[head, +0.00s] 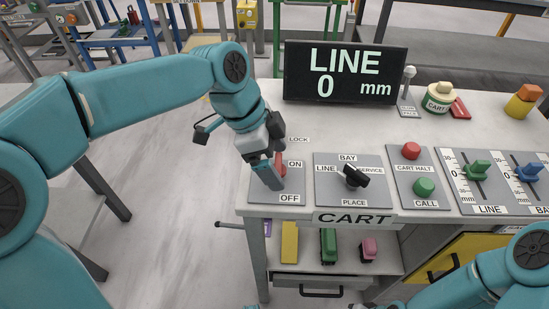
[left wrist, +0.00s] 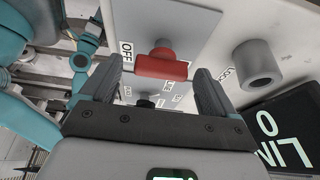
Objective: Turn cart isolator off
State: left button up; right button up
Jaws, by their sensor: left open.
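The cart isolator is a red handle (head: 281,164) on a grey plate (head: 291,186) marked ON and OFF, at the left end of the bench. My left gripper (head: 270,157) is over this plate and partly hides the handle. In the left wrist view the red handle (left wrist: 162,66) shows as a bar between the two open fingers (left wrist: 158,95), with a gap to each finger. The OFF label is at its left there. Whether the handle points at ON or OFF is hard to tell. My right arm (head: 505,276) is at the lower right; its gripper is out of frame.
A grey cylinder (left wrist: 258,65) by the LOCK label stands close to the right finger. A black selector knob (head: 351,175), red (head: 411,151) and green (head: 424,187) buttons, and green (head: 478,170) and blue (head: 529,172) sliders lie rightward. A LINE display (head: 345,73) stands behind.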

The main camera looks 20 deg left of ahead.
pick_arm(q)
jog(key=shift+w, duration=0.1)
jog(key=c, duration=1.1)
jog(key=shift+o, duration=0.2)
jog(key=shift+n, duration=0.3)
jog(key=n+t, duration=0.1)
jog(key=n, duration=0.2)
jog(key=shift+d+t+b, duration=0.1)
jog(key=shift+t+b, duration=0.2)
jog(key=n, duration=0.2)
jog(key=n+y, duration=0.1)
jog(key=n, duration=0.1)
jog(key=n+t+y, duration=0.1)
jog(key=shift+s+d+n, duration=0.1)
jog(key=shift+s+n, duration=0.15)
jog(key=shift+n, duration=0.15)
jog(key=n+y, duration=0.1)
jog(key=n, duration=0.1)
jog(key=n+b, duration=0.1)
jog(key=n, duration=0.1)
jog(key=shift+d+t+y+b, duration=0.15)
jog(key=shift+t+y+b, duration=0.15)
jog(key=shift+t+y, duration=0.1)
jog(key=shift+n+y+b, duration=0.45)
jog(key=shift+n+y, duration=0.35)
jog(key=shift+n, duration=1.4)
